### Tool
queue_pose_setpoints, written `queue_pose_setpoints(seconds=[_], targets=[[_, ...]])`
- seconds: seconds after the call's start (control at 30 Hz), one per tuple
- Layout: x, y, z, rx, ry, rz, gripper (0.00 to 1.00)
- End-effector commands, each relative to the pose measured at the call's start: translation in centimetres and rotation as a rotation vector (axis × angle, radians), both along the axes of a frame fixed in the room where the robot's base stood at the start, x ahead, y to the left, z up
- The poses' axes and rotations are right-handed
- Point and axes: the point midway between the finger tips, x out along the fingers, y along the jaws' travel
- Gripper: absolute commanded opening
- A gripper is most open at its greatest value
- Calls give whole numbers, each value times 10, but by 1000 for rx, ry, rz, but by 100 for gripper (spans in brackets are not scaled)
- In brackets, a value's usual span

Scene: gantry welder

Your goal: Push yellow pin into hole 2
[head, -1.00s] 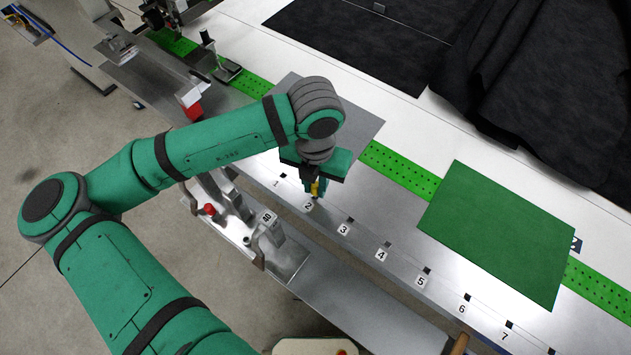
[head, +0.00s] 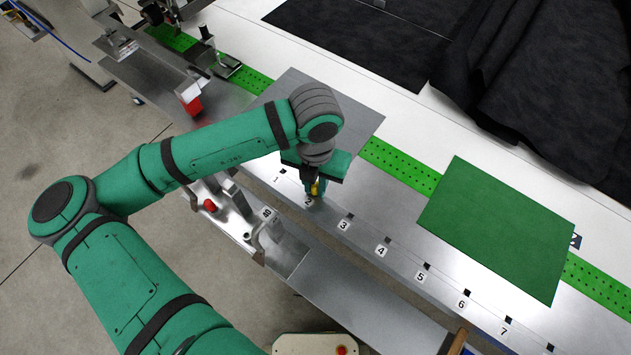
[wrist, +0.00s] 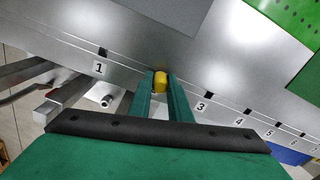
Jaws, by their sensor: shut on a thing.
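The yellow pin (wrist: 161,79) is between the fingertips of my gripper (wrist: 160,90) in the wrist view. In the head view the pin (head: 314,188) shows as a small yellow spot at my gripper (head: 315,192), just above the label 2 (head: 309,202). My gripper is shut on the pin, at the metal strip where hole 2 lies. Hole 2 itself is hidden behind the pin and fingers, so I cannot tell how deep the pin sits. Hole 1 (wrist: 102,52) is to the left and hole 3 (head: 351,216) to the right; both look empty.
A green sheet (head: 500,230) lies on the table at right. A grey sheet (head: 350,115) lies behind my gripper. Dark cloth (head: 350,45) covers the back. A metal bracket with a red knob (head: 210,205) stands at the front edge.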

Motion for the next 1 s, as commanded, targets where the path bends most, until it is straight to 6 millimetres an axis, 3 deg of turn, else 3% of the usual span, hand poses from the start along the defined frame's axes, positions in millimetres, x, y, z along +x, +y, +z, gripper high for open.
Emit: queue_pose_setpoints(seconds=[0.07, 0.1, 0.2, 0.57, 0.67, 1.0], targets=[[0, 0, -2, 0, 0, 0, 0], [0, 0, -2, 0, 0, 0, 20], [0, 0, -2, 0, 0, 0, 39], [0, 0, 2, 0, -1, 0, 39], [1, 0, 13, 0, -3, -1, 39], [1, 0, 75, 1, -3, -1, 39]])
